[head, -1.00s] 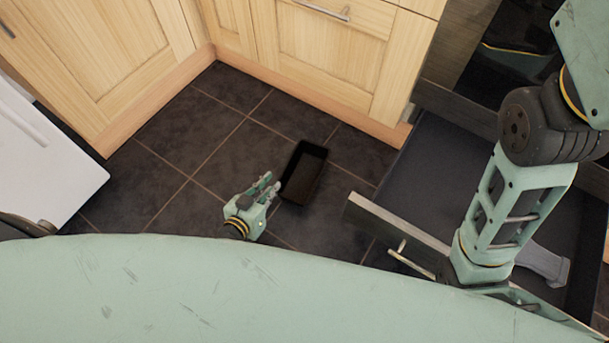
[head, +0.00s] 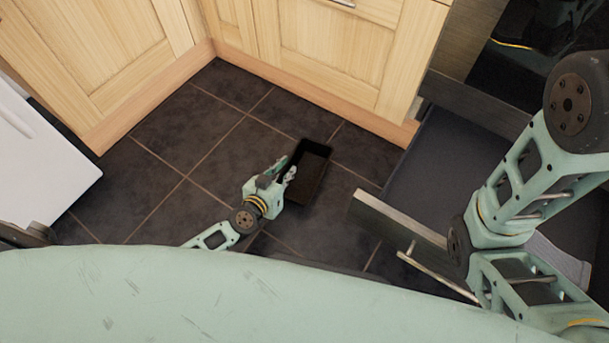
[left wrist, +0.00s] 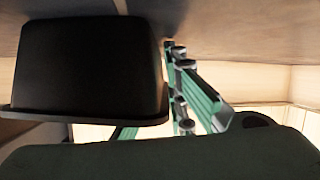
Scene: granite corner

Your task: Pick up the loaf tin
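The loaf tin (head: 313,178) is a dark, rectangular, open-topped tin standing on the floor tiles. In the left wrist view the tin (left wrist: 88,65) is large and close at the left, appearing upside down. My left gripper (head: 284,169) is at the tin's left side, with a gap between its fingers. Its fingertips overlap the tin's left edge in the head view; I cannot tell whether they touch it. In the left wrist view the green fingers (left wrist: 182,85) are right of the tin, which partly hides one. My right gripper is not in view; only its arm shows at the right.
Wooden cabinets (head: 325,55) close off the back. An open drawer (head: 425,170) with a metal-handled front (head: 400,228) stands right of the tin, with a grey item (head: 565,257) inside. A white appliance door (head: 45,150) is at the left. Floor left of the tin is clear.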

